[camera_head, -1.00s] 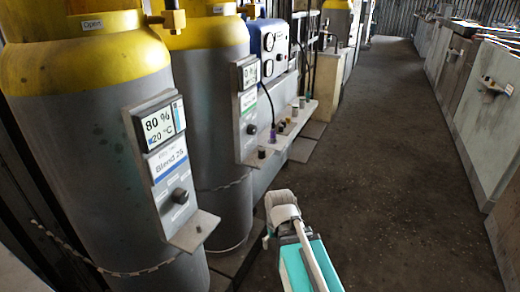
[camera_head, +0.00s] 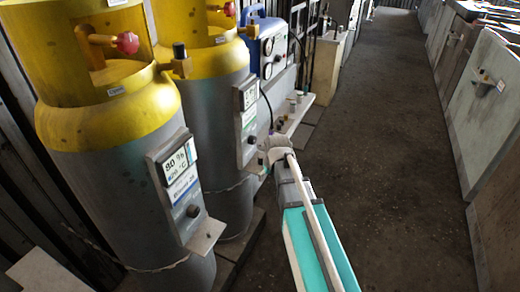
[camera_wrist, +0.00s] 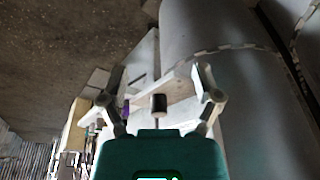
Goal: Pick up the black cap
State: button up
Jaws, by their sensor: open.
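A small black cap (camera_wrist: 158,103) stands on a light shelf (camera_wrist: 178,88) in the wrist view. It lies between the spread fingers of my gripper (camera_wrist: 160,84), with a visible gap on both sides. The gripper is open and holds nothing. In the head view my gripper (camera_head: 272,147) is beside the shelf of the second cylinder's panel and hides much of it, so I cannot make out this cap there.
Two grey-and-yellow gas cylinders, the near one (camera_head: 125,185) and the second (camera_head: 225,110), stand at left. The near panel's ledge (camera_head: 207,236) juts out. A blue gauge box (camera_head: 268,45) is behind. Grey cabinets (camera_head: 480,110) line the right. The floor (camera_head: 370,130) between is clear.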

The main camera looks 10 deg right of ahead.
jog(key=t+p, duration=0.1)
jog(key=p, duration=0.8)
send_near(261, 157)
jog(key=v, duration=0.3)
jog(key=shift+s+d+n+t, duration=0.15)
jog(key=shift+d+n+t, duration=0.15)
jog(key=shift+d, duration=0.1)
jog(key=b+x, duration=0.7)
jog(key=x, duration=0.1)
jog(key=shift+a, duration=0.1)
jog(key=shift+f+b, duration=0.25)
jog(key=shift+b, duration=0.15)
jog(key=shift+f, duration=0.1)
jog(key=shift+b+x, duration=2.4)
jog(key=shift+x, duration=0.15)
jog(key=shift+a, duration=0.2)
jog(key=shift+c, duration=0.2)
jog(key=c, duration=1)
